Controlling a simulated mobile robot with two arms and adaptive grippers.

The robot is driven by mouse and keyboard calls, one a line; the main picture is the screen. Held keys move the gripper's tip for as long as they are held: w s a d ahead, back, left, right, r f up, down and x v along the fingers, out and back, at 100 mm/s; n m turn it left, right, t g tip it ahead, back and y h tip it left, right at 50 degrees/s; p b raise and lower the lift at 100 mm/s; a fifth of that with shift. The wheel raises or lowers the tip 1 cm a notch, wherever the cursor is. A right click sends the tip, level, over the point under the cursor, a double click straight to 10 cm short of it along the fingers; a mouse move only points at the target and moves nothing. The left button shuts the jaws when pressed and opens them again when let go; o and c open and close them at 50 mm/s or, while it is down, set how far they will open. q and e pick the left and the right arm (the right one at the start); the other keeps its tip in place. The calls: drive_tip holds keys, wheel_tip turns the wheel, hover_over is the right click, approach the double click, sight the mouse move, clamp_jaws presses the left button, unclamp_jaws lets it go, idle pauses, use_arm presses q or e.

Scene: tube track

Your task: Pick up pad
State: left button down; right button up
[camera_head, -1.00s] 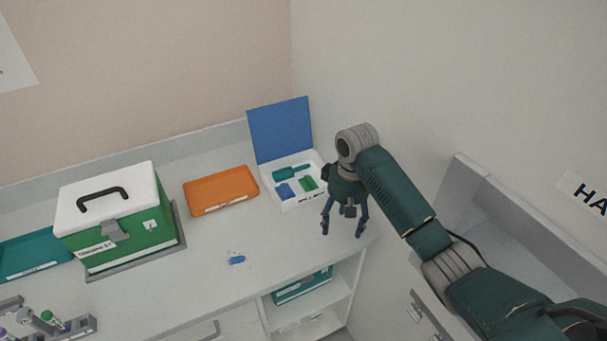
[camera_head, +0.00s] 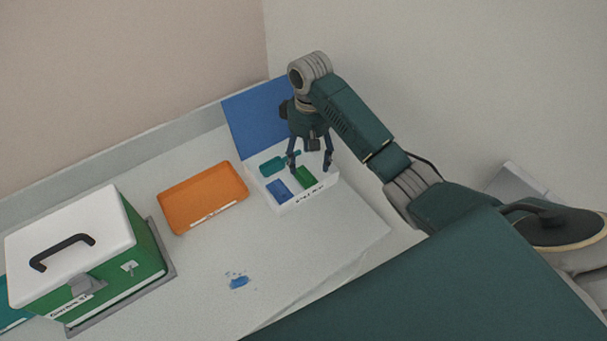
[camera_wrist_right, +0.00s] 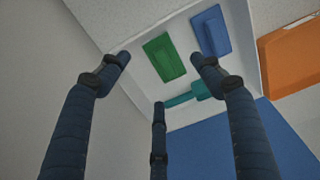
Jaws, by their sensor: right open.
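A green pad (camera_head: 305,178) and a blue pad (camera_head: 278,191) lie in a shallow white box (camera_head: 290,207) with its blue lid (camera_head: 252,120) standing open. A teal handled tool (camera_head: 270,166) lies behind them. My right gripper (camera_head: 310,168) is open and empty, pointing down over the right part of the box. In the right wrist view, the green pad (camera_wrist_right: 163,57) lies beyond and between the spread fingers (camera_wrist_right: 160,72); the blue pad (camera_wrist_right: 211,32) is at upper right and the teal tool (camera_wrist_right: 185,97) is partly hidden behind the fingers. My left gripper is out of view.
An orange tray (camera_head: 203,198) lies left of the box. A green case with a white lid (camera_head: 70,235) stands farther left. Small blue bits (camera_head: 238,282) lie on the counter in front. The wall rises close behind the box. The counter right of the bits is clear.

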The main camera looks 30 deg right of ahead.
sight(308, 170)
drive_tip(key=shift+f, duration=0.5)
drive_tip(key=shift+w+f, duration=0.1)
drive_tip(key=shift+f, duration=0.2)
drive_tip(key=f+p, duration=0.1)
drive_tip(key=f, duration=0.2)
drive_tip(key=f+p, duration=0.1)
drive_tip(key=shift+w+d+f+p, duration=0.15)
drive_tip(key=shift+w+f+p, duration=0.05)
drive_tip(key=shift+w+p, duration=0.1)
drive_tip(key=shift+s+f, duration=0.1)
drive_tip(key=shift+f, duration=0.4)
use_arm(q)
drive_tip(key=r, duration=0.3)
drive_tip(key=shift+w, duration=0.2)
use_arm(e)
drive_tip(key=c, duration=0.8)
